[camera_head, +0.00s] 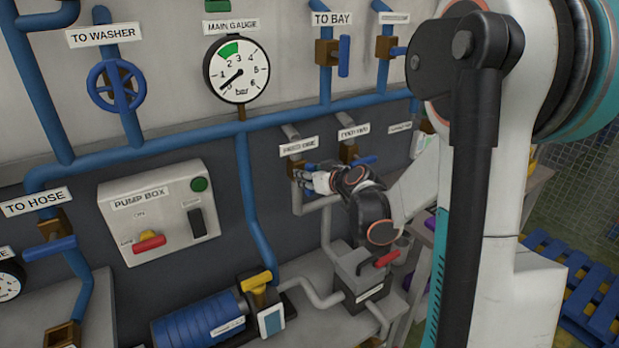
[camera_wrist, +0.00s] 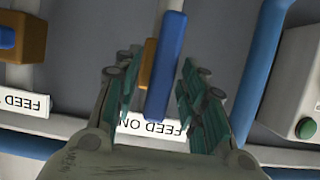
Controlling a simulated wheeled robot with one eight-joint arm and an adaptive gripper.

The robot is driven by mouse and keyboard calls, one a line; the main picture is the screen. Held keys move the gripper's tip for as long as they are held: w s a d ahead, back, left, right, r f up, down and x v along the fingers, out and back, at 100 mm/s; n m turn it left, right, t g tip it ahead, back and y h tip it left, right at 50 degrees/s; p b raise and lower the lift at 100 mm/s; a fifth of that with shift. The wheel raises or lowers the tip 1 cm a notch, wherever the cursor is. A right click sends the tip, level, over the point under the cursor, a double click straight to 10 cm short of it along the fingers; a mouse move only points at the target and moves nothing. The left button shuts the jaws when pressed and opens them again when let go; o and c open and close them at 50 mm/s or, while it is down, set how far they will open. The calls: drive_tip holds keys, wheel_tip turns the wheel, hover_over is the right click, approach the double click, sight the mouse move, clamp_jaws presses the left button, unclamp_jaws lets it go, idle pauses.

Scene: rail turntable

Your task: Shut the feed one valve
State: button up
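The feed one valve has a brown-orange body (camera_wrist: 149,64) and a blue lever (camera_wrist: 166,62) in the wrist view. The lever lies roughly along its grey pipe. Its "FEED ONE" label (camera_wrist: 150,128) shows upside down and partly covered. My gripper (camera_wrist: 158,62) is open, with one green-padded finger on each side of the lever. I see gaps between the lever and both fingers. In the head view my gripper (camera_head: 302,178) is at the valve body (camera_head: 295,166), below the label (camera_head: 298,146), and largely hides the lever.
The feed two valve (camera_head: 348,150) stands close to the right, its blue lever (camera_head: 365,160) sticking out across its pipe. A pump box (camera_head: 150,205) is on the wall to the left.

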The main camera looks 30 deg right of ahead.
clamp_jaws()
idle(0.4)
drive_tip(key=m+y, duration=0.1)
drive_tip(key=m+y+b, duration=0.1)
drive_tip(key=m, duration=0.1)
drive_tip(key=shift+d+f, duration=0.15)
drive_tip(key=shift+d, duration=0.2)
drive_tip(key=shift+d+f+m+t+y+b, duration=0.2)
drive_tip(key=shift+m+t+y+b, duration=0.25)
drive_tip(key=shift+m+y+b, duration=0.95)
drive_tip(key=shift+d+f+m+t+y+b, duration=0.1)
drive_tip(key=shift+f+m+t+y+b, duration=0.3)
drive_tip(key=shift+m+b, duration=1.15)
drive_tip(key=shift+d+f+m+t+y+b, duration=0.1)
drive_tip(key=shift+m+t+y+b, duration=0.55)
drive_tip(key=shift+m, duration=1.6)
